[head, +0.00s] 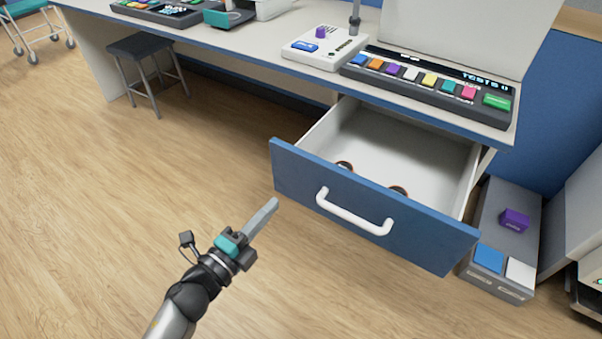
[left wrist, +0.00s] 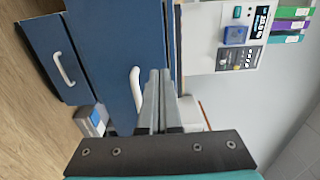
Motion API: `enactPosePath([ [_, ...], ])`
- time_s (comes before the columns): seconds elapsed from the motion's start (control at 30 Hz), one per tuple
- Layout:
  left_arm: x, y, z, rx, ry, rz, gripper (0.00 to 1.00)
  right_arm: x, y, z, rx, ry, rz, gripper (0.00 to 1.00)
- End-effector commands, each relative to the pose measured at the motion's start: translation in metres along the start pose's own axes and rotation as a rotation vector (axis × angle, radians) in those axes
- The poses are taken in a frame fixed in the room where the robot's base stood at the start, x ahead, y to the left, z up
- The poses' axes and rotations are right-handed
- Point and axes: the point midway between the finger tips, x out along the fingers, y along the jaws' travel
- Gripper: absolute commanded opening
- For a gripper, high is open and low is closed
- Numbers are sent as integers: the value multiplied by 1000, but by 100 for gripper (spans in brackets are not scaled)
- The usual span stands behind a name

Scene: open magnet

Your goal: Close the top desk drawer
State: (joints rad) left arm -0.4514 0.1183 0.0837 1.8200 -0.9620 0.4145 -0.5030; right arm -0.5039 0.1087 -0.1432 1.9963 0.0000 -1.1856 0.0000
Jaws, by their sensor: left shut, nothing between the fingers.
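The top desk drawer stands pulled out below the desk top, with a blue front (head: 420,236), a white bar handle (head: 352,212) and a pale interior. In the left wrist view, turned sideways, a blue front (left wrist: 108,45) and a white handle (left wrist: 135,88) show beyond my fingers. My left gripper (head: 273,203) is shut and empty, in front of the drawer front near its left end, apart from the handle in the head view. Its closed fingers also show in the left wrist view (left wrist: 160,75). My right gripper is not in view.
Two small round brown-rimmed things (head: 344,166) are partly visible inside the drawer. The desk top carries a panel of coloured buttons (head: 430,84) and a white box with a purple knob (head: 325,48). A grey unit with coloured blocks (head: 505,250) stands right of the drawer.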

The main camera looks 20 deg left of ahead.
Motion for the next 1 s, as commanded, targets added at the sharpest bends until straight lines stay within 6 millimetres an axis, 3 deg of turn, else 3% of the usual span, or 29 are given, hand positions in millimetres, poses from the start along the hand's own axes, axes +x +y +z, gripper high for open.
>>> enactPosePath([
  [0.6, 104, 0, 0, -1, -1, -2, 0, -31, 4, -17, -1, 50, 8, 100],
  [0.8, 120, 0, 0, -2, -1, 0, 0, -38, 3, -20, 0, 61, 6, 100],
  [1.0, 123, 0, 0, -3, -2, 1, 0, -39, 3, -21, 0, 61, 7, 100],
])
